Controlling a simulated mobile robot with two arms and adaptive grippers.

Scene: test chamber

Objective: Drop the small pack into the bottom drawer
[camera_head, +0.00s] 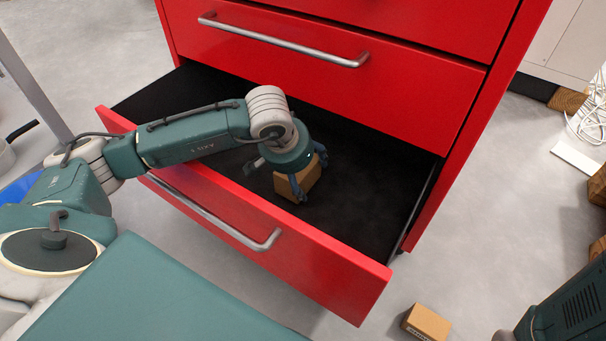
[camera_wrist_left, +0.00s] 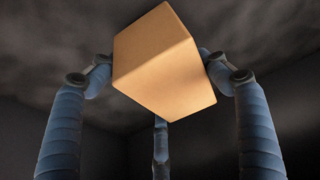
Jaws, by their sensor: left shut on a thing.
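The small pack (camera_head: 292,187) is a brown cardboard box inside the open bottom drawer (camera_head: 353,220) of the red cabinet. My left gripper (camera_head: 303,183) reaches down over the drawer and is shut on the pack. In the left wrist view the pack (camera_wrist_left: 163,65) sits tilted between the blue fingers of the gripper (camera_wrist_left: 160,80), with the dark drawer interior behind it. Whether the pack touches the drawer floor I cannot tell. The fingers of my right gripper are not in view; part of my right arm shows at the lower right.
The drawer front has a metal handle (camera_head: 215,215). The closed drawer above has another handle (camera_head: 283,40). A second small carton (camera_head: 426,322) lies on the floor in front. Wooden blocks (camera_head: 597,187) and white cables (camera_head: 592,115) are at the right edge.

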